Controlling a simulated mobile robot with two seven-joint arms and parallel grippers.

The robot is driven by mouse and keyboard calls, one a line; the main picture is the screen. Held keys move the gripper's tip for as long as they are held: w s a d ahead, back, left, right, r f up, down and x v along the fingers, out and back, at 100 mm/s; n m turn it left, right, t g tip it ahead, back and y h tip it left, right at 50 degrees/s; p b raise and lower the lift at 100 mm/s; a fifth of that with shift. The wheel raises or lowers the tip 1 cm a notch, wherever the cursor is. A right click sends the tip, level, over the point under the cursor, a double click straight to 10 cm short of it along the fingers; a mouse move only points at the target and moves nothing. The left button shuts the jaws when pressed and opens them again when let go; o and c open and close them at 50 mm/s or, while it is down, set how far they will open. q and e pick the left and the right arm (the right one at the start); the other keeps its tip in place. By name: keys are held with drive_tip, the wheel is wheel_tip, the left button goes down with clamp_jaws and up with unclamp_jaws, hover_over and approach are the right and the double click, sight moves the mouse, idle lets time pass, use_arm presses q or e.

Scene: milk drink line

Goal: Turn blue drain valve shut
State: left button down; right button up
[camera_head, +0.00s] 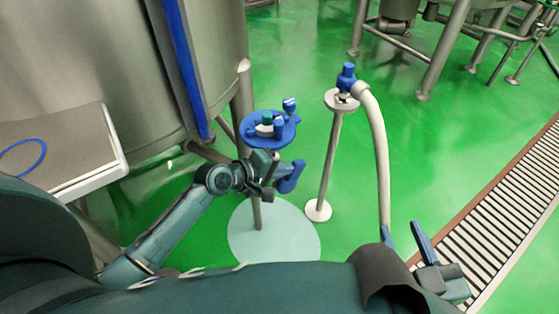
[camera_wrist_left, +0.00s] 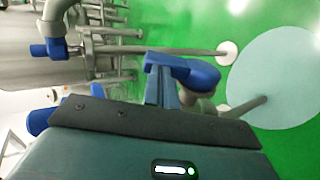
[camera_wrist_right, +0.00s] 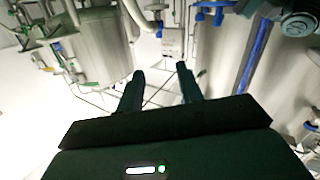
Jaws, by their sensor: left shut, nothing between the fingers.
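The blue drain valve handle (camera_head: 291,177) hangs below a round blue tray (camera_head: 256,141) on a thin stand. In the left wrist view the handle (camera_wrist_left: 196,72) is a rounded blue bar beside a grey pipe body. My left gripper (camera_head: 268,178) is shut and empty, right beside the handle. Its closed fingers (camera_wrist_left: 160,68) overlap the handle's end in the left wrist view; I cannot tell whether they touch. My right gripper (camera_head: 405,232) is open and empty, far to the right of the valve. Its two fingers (camera_wrist_right: 161,72) stand apart in the right wrist view.
A second stand (camera_head: 332,150) carries a blue-topped fitting (camera_head: 346,77) and a pale hose (camera_head: 378,135). A large steel tank (camera_head: 120,40) is at the left. A pale round floor plate (camera_head: 290,240) lies under the tray. A floor grate (camera_head: 510,200) runs along the right.

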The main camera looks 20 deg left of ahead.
use_arm(q)
drive_tip(key=shift+w+d+r+p, duration=0.25)
drive_tip(key=shift+w+d+p, duration=0.1)
drive_tip(key=shift+p, duration=0.15)
drive_tip(key=shift+w+f, duration=0.1)
drive_tip(key=shift+f, duration=0.1)
use_arm(e)
drive_tip(key=shift+s+d+f+m+g+h, duration=0.15)
drive_tip(key=shift+d+m+g+h, duration=0.2)
drive_tip(key=shift+g, duration=0.25)
